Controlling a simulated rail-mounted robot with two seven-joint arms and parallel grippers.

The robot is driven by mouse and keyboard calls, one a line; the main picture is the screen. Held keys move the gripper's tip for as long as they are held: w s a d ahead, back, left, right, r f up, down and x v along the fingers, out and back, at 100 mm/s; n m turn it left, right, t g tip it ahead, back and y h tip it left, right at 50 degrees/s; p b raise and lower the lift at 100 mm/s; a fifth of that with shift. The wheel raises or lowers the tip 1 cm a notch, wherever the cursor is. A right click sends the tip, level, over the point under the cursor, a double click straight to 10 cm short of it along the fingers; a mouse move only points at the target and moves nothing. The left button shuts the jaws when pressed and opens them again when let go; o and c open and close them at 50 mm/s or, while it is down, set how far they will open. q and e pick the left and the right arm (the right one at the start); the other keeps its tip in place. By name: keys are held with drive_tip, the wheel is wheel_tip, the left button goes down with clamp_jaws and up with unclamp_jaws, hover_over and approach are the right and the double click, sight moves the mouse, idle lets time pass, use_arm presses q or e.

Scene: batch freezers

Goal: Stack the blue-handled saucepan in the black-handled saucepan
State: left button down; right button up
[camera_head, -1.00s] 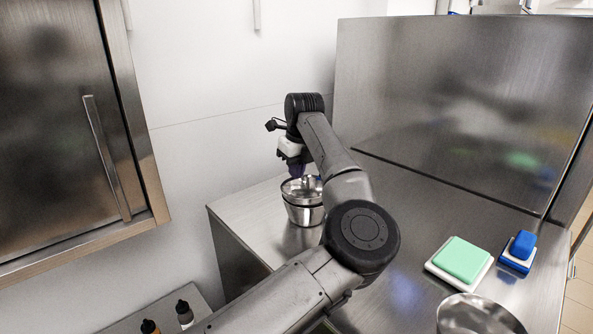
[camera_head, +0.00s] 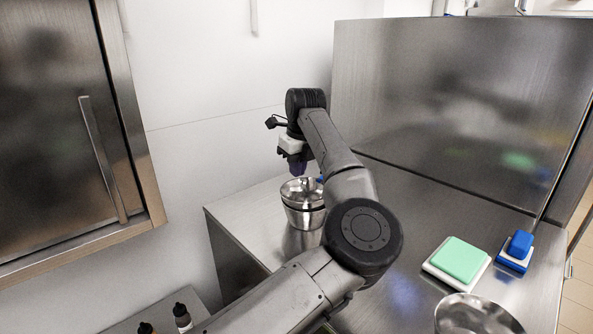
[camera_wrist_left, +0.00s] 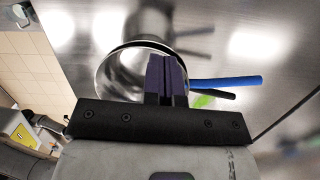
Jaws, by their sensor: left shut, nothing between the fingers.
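The blue-handled saucepan (camera_head: 294,188) sits upright in the black-handled saucepan (camera_head: 303,219) near the left edge of the steel counter, with its rim standing above the lower one. In the left wrist view the blue handle (camera_wrist_left: 226,83) and the black handle (camera_wrist_left: 214,95) point the same way, nearly side by side. My left gripper (camera_head: 297,172) is just above the pans, shut and empty, pointing down. Its purple fingers (camera_wrist_left: 166,80) cover part of the pan opening in the wrist view. My right gripper is not in view.
A green-topped white block (camera_head: 462,258) and a blue and white object (camera_head: 517,250) lie on the counter to the right. A round metal vessel (camera_head: 474,316) is at the bottom right. A steel panel (camera_head: 460,120) stands behind. Small bottles (camera_head: 182,317) stand at lower left.

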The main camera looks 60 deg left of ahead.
use_arm(q)
wheel_tip(320, 180, up, 12)
drive_tip(key=d+b, duration=0.1)
drive_tip(key=d, duration=0.1)
drive_tip(key=shift+w+r+b, duration=0.15)
drive_tip(key=shift+r+b, duration=0.05)
drive_tip(key=shift+b, duration=0.1)
